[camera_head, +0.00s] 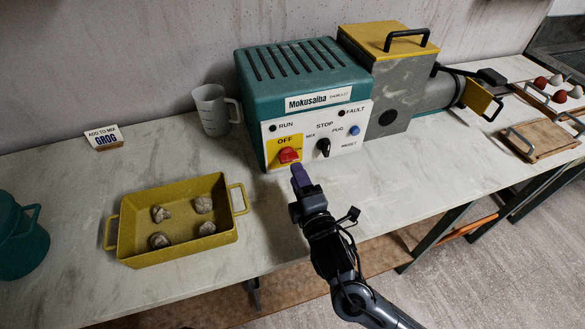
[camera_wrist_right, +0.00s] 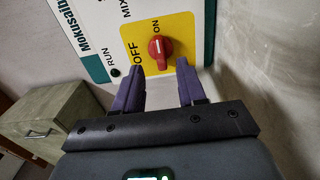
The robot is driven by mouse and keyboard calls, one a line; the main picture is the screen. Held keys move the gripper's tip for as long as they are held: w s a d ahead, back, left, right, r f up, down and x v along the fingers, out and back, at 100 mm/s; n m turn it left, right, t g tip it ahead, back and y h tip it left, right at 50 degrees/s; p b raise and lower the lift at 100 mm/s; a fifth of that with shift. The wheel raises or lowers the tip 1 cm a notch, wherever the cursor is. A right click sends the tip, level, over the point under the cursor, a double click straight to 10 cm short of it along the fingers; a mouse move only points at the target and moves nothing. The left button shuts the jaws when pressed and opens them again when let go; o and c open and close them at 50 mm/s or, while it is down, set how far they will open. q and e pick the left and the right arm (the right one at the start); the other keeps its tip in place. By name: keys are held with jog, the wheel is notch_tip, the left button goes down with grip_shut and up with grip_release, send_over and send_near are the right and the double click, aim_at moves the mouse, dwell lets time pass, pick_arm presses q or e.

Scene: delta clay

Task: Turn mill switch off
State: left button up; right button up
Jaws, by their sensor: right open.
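The mill is a teal machine (camera_head: 290,75) with a white front panel lettered RUN, STOP and FAULT. Its red rotary switch (camera_head: 289,155) sits on a yellow plate (camera_head: 272,146) marked OFF at the panel's lower left. In the right wrist view the red switch (camera_wrist_right: 160,47) carries a pale line, with OFF and ON lettered beside it. My right gripper (camera_head: 298,172) is just in front of the switch. Its purple fingers (camera_wrist_right: 160,66) are open, one to each side below the switch, with nothing between them. My left gripper is not in view.
A black knob (camera_head: 323,146) and a blue button (camera_head: 354,130) are on the same panel. A yellow tray (camera_head: 125,235) with several clay lumps stands left of the mill. The tabletop before the panel is clear apart from my arm.

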aim_at(290, 161)
jog(key=shift+b+x, duration=0.5)
jog(key=shift+x, duration=1.8)
grip_shut()
